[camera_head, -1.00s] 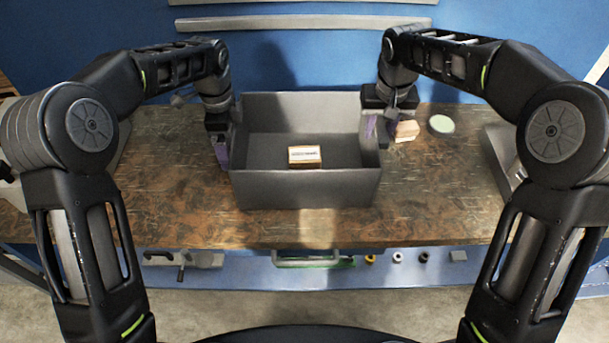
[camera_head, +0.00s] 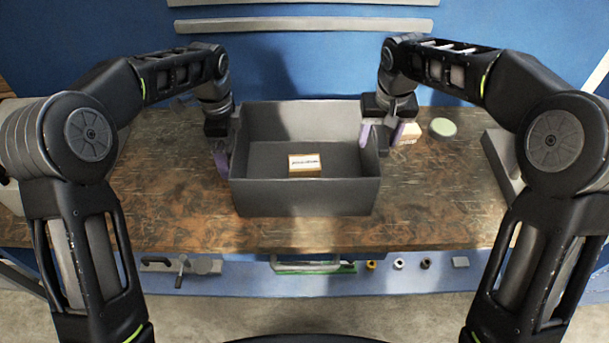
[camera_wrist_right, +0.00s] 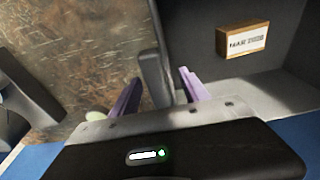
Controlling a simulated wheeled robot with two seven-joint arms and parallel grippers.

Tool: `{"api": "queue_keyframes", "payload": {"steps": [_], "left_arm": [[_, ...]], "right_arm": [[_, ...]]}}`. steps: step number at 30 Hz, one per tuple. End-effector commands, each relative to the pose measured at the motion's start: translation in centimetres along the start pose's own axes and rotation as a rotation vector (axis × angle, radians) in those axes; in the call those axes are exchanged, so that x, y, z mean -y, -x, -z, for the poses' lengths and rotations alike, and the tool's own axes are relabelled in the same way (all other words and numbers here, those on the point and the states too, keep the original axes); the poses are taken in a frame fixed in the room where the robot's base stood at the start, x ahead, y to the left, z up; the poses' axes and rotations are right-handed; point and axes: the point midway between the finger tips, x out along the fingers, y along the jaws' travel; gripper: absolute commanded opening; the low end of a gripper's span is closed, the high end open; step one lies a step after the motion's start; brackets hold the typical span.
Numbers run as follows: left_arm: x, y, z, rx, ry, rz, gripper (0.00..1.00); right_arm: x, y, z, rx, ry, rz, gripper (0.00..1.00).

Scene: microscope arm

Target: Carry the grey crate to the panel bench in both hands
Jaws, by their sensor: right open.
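The grey crate (camera_head: 305,197) stands upright on a brown mottled bench top, its open side up. A small wooden block with a white label (camera_head: 305,165) lies inside it. My right gripper (camera_head: 381,133) is open at the crate's right wall. In the right wrist view, the purple fingers of my right gripper (camera_wrist_right: 158,92) stand apart, with the crate wall (camera_wrist_right: 154,78) between them and a gap showing. My left gripper (camera_head: 222,160) is at the crate's left wall, with a purple finger showing outside it. The wall hides the rest, so its jaw opening is unclear.
A small wooden block (camera_head: 408,133) and a pale green round thing (camera_head: 442,127) lie right of the crate. A grey object (camera_head: 500,160) stands farther right. The bench top (camera_head: 430,205) is clear before the crate. A blue wall (camera_head: 310,65) rises behind.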

Motion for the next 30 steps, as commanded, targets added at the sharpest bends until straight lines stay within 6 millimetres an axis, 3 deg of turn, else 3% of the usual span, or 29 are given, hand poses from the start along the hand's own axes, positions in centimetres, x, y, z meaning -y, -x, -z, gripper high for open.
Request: {"api": "queue_keyframes", "payload": {"steps": [12,18,30], "left_arm": [[0.1,7.6,0.0,-0.001,0.000,0.003,1.00],[0.1,10.6,0.1,0.001,-0.002,0.001,1.00],[0.0,11.3,0.0,-0.001,-0.002,-0.001,1.00]], "right_arm": [[0.0,0.0,0.0,0.001,0.000,0.000,0.54],[0.0,0.0,0.0,0.001,0.000,0.000,0.54],[0.0,0.0,0.0,0.001,0.000,0.000,0.54]]}}
